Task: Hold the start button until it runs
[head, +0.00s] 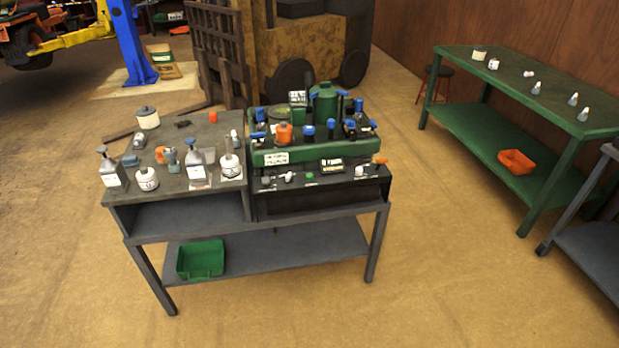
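A black control panel (336,189) forms the front of the unit on the right half of the grey workbench. A small green button (309,175) sits on it, between light knobs (289,177) on its left and a small labelled display (331,165) on its upper right. The panel's lettering is too small to read, so I cannot confirm which control is the start button. An orange control (379,159) is at the panel's right end. Neither of my grippers is in view, and nothing touches the panel.
Behind the panel, a green machine deck (262,154) carries blue-capped parts. Bottles and jars, including a pump bottle (111,172), crowd the bench's left half. A green bin (201,260) lies on the lower shelf. A green table (450,60) stands at right. The floor in front is clear.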

